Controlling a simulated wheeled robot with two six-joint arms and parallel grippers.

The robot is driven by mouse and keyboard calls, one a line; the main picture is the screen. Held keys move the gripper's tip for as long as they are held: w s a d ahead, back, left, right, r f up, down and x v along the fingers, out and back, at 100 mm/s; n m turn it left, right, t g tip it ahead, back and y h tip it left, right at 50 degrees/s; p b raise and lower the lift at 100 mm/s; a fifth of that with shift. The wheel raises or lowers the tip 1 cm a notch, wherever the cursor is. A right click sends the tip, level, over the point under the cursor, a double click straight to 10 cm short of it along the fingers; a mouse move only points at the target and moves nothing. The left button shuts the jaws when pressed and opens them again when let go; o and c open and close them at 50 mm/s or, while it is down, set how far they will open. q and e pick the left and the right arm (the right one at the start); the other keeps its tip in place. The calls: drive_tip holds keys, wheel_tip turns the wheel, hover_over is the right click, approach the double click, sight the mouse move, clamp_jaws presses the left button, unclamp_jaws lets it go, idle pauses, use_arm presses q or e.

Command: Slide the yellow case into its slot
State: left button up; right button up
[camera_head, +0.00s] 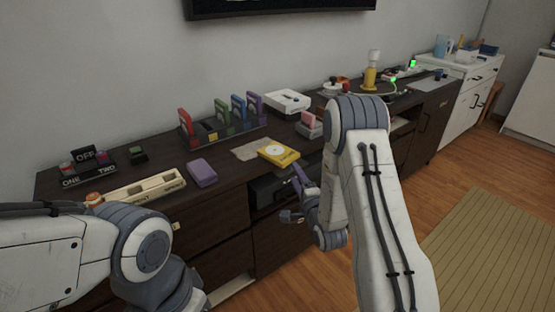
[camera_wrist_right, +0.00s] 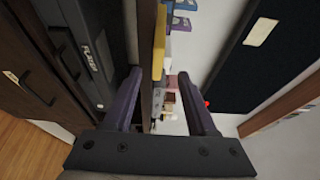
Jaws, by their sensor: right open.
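The yellow case (camera_head: 278,153) lies flat near the front edge of the dark cabinet top, with a round pale mark on its face. In the right wrist view a yellow strip (camera_wrist_right: 159,42), likely its edge, shows beyond the fingers. My right gripper (camera_head: 296,197) is open and empty, below and in front of the case at the cabinet's front. Its two fingers (camera_wrist_right: 159,74) are spread apart in the right wrist view. The rack (camera_head: 211,134) holds upright red, green, blue and purple cases, with a gap between red and green. My left gripper is out of view.
A purple case (camera_head: 202,173) lies left of the yellow one. A brown paper sheet (camera_head: 252,149) lies behind it. A white device (camera_head: 288,102) and a pink item on a stand (camera_head: 311,124) stand farther right. A black box (camera_head: 268,190) sits in the cabinet opening below.

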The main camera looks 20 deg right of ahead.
sight(288, 163)
drive_tip(key=w, duration=0.8)
drive_tip(key=shift+a+f, duration=0.1)
drive_tip(key=shift+f, duration=0.05)
clamp_jaws()
